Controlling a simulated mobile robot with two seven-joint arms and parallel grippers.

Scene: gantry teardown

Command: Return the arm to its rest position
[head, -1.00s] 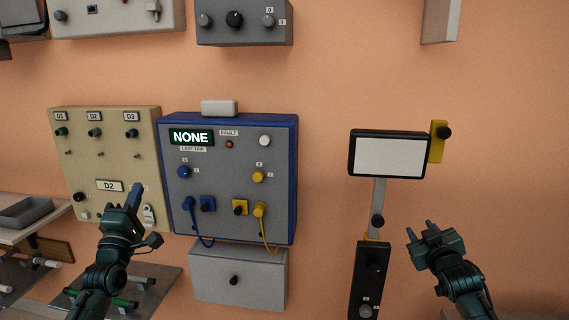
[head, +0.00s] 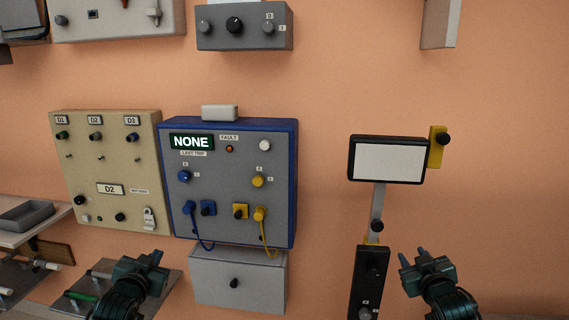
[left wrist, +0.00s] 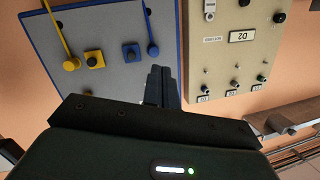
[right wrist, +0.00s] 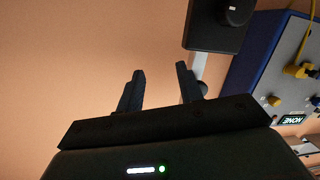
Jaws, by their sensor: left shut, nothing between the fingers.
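My left gripper (head: 154,258) is below the beige panel (head: 143,172) and left of the grey drawer box, apart from both in the head view. Its fingers are together and empty, and they also show in the left wrist view (left wrist: 161,84). My right gripper (head: 413,256) is at the lower right, to the right of the black switch post (head: 371,270). Its two fingers stand apart with nothing between them in the right wrist view (right wrist: 158,88).
A blue-framed panel (head: 228,208) reading NONE has blue and yellow plugs with cables. A grey drawer box (head: 238,277) hangs under it. A white screen (head: 387,162) is on the wall at right. A shelf with a grey tray (head: 26,214) is at left. Bare wall lies between panel and screen.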

